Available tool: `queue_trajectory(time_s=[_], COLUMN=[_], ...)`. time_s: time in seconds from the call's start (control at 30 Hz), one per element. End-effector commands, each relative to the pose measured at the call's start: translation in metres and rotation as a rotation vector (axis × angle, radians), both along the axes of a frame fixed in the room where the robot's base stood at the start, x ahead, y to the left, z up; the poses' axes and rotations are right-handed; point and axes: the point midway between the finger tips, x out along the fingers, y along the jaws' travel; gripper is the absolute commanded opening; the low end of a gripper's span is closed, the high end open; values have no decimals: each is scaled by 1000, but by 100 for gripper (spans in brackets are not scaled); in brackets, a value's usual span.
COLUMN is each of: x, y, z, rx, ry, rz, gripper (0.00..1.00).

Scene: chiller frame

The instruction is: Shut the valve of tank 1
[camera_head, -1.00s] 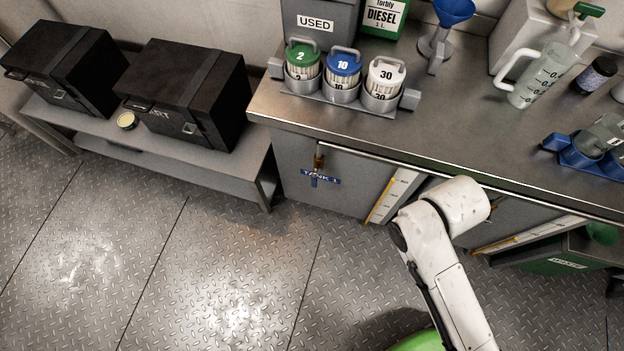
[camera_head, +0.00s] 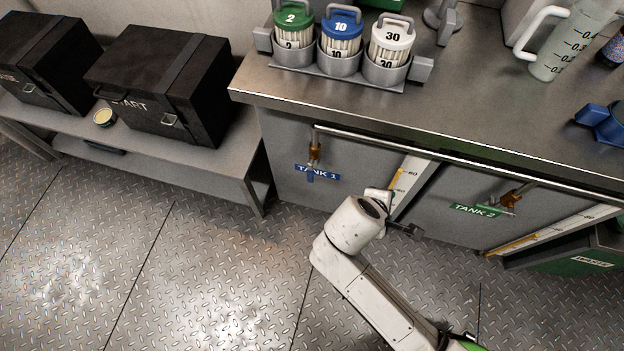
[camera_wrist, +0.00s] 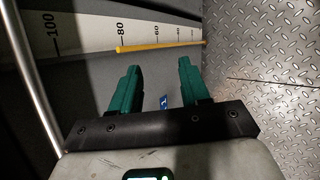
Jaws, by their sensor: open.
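The tank 1 valve (camera_head: 315,153) is a brass fitting on the grey cabinet front, below the rail. Its blue handle (camera_head: 310,177) points down across the blue TANK 1 label (camera_head: 328,175). My gripper (camera_head: 405,229) is dark and small in the head view, right of the valve and apart from it. In the wrist view, its two green fingers (camera_wrist: 160,68) are spread with nothing between their tips. A small blue patch with white marks (camera_wrist: 163,101) shows behind the fingers, partly hidden; I cannot tell label from handle.
The tank 2 valve (camera_head: 512,198) with its green label (camera_head: 474,210) is to the right. A white gauge strip (camera_head: 408,183) stands between the tanks. A metal rail (camera_head: 400,148) runs under the counter edge. A low bench (camera_head: 215,160) is at left; the floor before it is clear.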

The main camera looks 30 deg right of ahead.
Motion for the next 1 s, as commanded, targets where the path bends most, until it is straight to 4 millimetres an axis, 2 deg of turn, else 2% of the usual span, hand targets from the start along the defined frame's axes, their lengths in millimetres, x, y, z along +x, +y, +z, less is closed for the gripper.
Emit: queue_trajectory(time_s=[0.03,0.2,0.4,0.5,0.6,0.77,1.0], x=[15,61,105,118,124,130,154], y=[6,37,98,126,145,151,126], z=[-27,-54,-74,-79,-80,-79,-79], rx=[-93,-446,-872,-1035,-1141,-1198,-1195], ry=[35,171,330,388,425,447,444], rz=[97,425,745,845,901,926,922], gripper=[46,46,46,46,46,46,46])
